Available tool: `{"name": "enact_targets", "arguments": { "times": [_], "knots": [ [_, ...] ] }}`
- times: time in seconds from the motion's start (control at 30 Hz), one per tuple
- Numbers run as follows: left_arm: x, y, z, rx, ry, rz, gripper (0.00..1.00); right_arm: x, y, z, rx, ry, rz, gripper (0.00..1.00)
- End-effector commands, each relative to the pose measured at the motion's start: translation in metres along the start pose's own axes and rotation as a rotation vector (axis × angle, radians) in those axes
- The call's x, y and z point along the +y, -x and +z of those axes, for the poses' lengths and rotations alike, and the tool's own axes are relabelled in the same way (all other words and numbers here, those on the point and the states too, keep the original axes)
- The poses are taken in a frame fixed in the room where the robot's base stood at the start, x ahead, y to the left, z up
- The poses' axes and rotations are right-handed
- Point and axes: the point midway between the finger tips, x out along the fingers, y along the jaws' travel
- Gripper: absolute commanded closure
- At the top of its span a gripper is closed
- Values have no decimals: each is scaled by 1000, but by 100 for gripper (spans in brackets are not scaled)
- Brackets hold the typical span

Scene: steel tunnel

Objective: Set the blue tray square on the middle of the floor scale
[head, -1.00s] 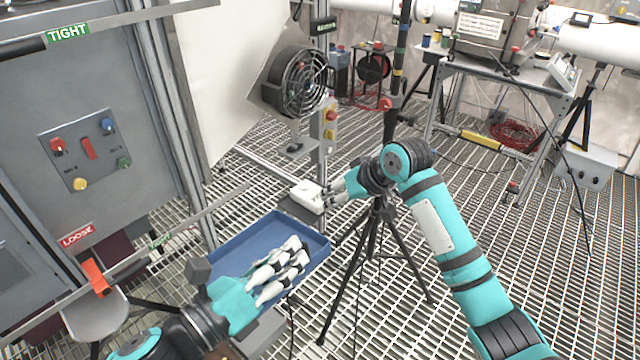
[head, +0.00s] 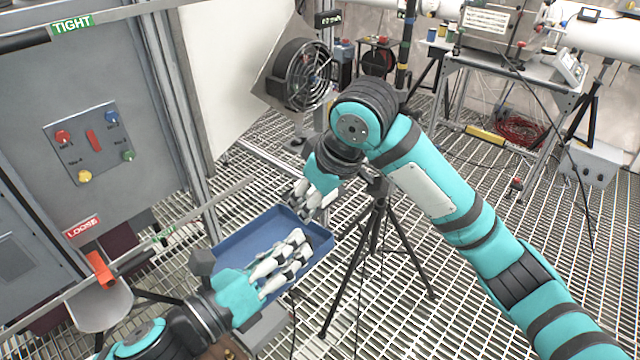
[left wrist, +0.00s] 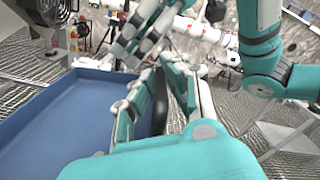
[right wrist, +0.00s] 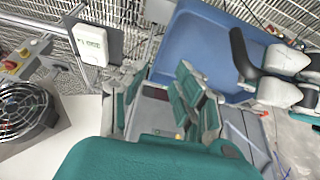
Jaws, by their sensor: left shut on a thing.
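The blue tray (head: 245,236) is at lower middle in the head view and fills the left of the left wrist view (left wrist: 60,125). My left gripper (head: 298,248) is shut on the tray's near right wall. My right gripper (head: 312,207) is at the tray's far right corner, its fingers parted and empty. The right wrist view shows the tray (right wrist: 205,50) beyond those fingers. A grey surface (head: 262,330) shows below the tray and looks like the floor scale, mostly hidden. I cannot tell whether the tray touches it. A white box (right wrist: 90,45) is beside the tray.
A black tripod (head: 372,235) stands close right of the tray. A fan (head: 302,75) stands behind. Open grating floor (head: 455,290) lies to the right.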

Motion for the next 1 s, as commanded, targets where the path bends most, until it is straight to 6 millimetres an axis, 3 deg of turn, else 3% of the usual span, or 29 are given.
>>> {"name": "enact_targets", "arguments": {
  "times": [0.1, 0.3, 0.7, 0.93, 1.0],
  "knots": [
    [-1, 0, 1, -2, -2, -2, 100, 0, -23, 0, -3, -2, -2, 70],
    [-1, 0, 1, -2, -2, -2, 100, 0, -46, 0, -1, -2, 0, 70],
    [-1, 0, 1, -2, -2, -2, 100, 0, -55, 0, 1, -1, 1, 70],
    [-1, 0, 1, -2, -2, -2, 100, 0, -54, 0, 1, -1, 0, 97],
    [-1, 0, 1, -2, -2, -2, 100, 0, -54, 0, 1, 0, -1, 100]
  ]
}}
